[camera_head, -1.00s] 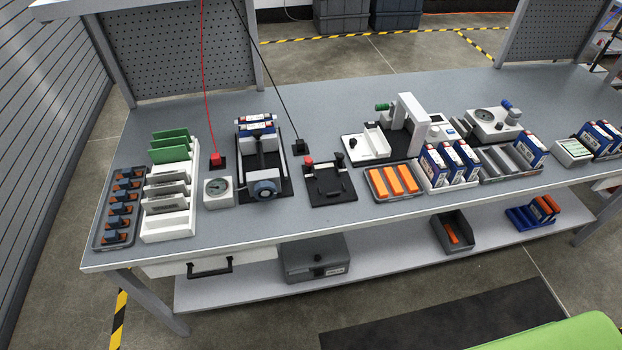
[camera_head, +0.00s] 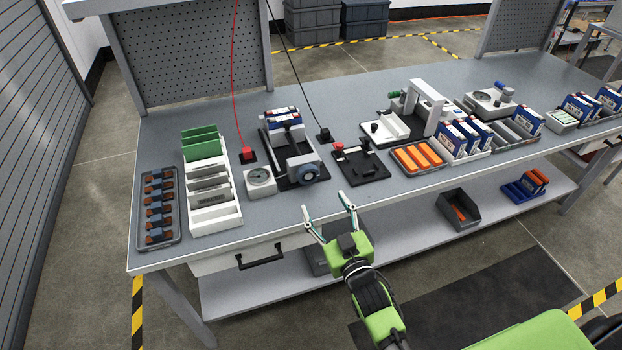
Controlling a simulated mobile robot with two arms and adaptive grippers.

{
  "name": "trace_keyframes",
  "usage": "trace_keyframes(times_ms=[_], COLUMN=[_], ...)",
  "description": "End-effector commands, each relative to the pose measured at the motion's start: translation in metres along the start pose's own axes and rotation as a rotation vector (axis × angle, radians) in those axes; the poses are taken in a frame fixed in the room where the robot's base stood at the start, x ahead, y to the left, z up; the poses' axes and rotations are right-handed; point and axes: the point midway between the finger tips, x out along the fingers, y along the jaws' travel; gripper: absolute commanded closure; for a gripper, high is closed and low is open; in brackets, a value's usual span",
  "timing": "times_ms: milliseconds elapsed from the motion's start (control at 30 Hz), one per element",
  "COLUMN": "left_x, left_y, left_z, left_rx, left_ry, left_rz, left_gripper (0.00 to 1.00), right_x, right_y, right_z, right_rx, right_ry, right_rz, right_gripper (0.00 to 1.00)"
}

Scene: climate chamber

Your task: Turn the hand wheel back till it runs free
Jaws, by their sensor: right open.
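The hand wheel (camera_head: 310,172) is a round blue-grey knob with a lighter hub, on the front end of a press-like fixture (camera_head: 286,150) on a black base. Blue-and-white blocks sit at the fixture's back end. My right gripper (camera_head: 325,209) is green with two thin spread fingers. It is open and empty, in front of the bench edge and below the hand wheel in the picture, apart from it. My left gripper is not in view.
Left of the gauge stand a white rack (camera_head: 213,212) with green boards and a dark tray (camera_head: 159,238). Right of the fixture are a black plate with a red knob (camera_head: 362,167) and an orange-filled tray (camera_head: 393,156). Red and black leads hang from above. A drawer handle (camera_head: 260,258) projects below.

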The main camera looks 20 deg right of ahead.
Motion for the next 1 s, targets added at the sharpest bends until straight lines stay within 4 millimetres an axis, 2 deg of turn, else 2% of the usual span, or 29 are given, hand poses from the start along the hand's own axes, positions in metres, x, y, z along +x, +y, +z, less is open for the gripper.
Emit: trace_keyframes(times_ms=[33, 300, 500, 700, 1000], left_x=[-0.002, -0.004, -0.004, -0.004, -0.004], left_y=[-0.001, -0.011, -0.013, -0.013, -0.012], left_z=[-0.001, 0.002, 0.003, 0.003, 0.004], left_rx=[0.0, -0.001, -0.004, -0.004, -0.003], left_ry=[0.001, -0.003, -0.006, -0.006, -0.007], left_rz=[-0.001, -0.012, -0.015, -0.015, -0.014], left_gripper=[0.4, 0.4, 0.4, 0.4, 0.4], right_x=[0.011, 0.062, 0.091, 0.106, 0.108], right_y=[0.0, 0.0, 0.0, -0.001, -0.001], right_z=[-0.002, -0.001, 0.001, 0.001, 0.001], right_rx=[0.0, 0.0, 0.001, 0.001, 0.001], right_ry=[0.002, 0.0, -0.001, -0.002, -0.002], right_rz=[0.0, 0.0, 0.0, -0.001, -0.001], right_gripper=[0.4, 0.4, 0.4, 0.4, 0.4])
